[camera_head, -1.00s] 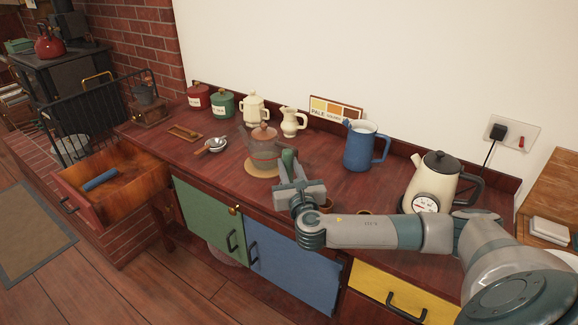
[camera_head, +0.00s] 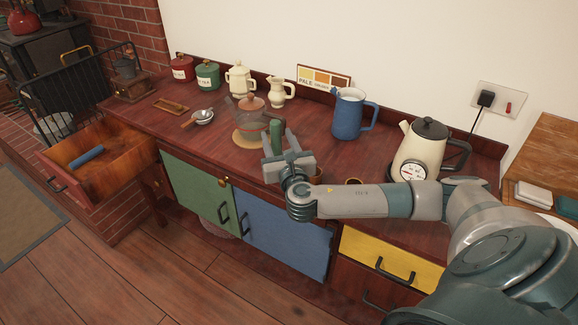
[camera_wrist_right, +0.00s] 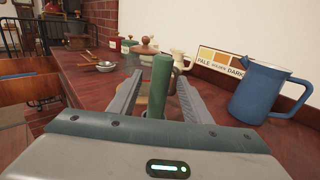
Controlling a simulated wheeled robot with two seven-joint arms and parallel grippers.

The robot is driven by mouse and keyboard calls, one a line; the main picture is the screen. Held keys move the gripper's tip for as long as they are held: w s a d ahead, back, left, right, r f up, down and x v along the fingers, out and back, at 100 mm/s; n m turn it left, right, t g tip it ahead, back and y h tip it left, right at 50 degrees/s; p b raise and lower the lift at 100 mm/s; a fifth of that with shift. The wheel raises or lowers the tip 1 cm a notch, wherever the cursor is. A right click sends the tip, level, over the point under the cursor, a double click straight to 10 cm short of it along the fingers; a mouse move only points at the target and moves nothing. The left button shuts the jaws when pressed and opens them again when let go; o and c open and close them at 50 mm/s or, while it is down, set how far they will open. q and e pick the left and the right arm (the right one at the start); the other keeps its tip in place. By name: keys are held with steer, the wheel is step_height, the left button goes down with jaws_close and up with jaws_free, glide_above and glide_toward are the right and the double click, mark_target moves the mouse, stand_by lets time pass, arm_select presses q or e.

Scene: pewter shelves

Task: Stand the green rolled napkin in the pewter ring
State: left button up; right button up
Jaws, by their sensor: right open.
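The green rolled napkin (camera_head: 277,135) stands upright near the front of the counter, and also shows in the right wrist view (camera_wrist_right: 160,85). My right gripper (camera_head: 282,150) is open at the napkin. In the right wrist view its two fingers (camera_wrist_right: 158,92) lie to the left and right of the napkin, with a visible gap on each side. The napkin's lower end is hidden by the gripper. My left gripper is not in view.
Behind the napkin are a glass vessel with a brown lid (camera_head: 251,102) and a blue jug (camera_head: 349,115). A cream kettle (camera_head: 424,150) stands to the right, behind my arm. An open drawer (camera_head: 120,150) at left holds a blue roll (camera_head: 86,156).

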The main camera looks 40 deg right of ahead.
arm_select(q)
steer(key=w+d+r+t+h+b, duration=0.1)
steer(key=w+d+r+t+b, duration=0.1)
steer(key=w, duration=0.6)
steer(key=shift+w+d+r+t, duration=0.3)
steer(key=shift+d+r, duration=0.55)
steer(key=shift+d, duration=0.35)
arm_select(e)
steer(key=v, duration=1.6)
steer(key=shift+s, duration=0.25)
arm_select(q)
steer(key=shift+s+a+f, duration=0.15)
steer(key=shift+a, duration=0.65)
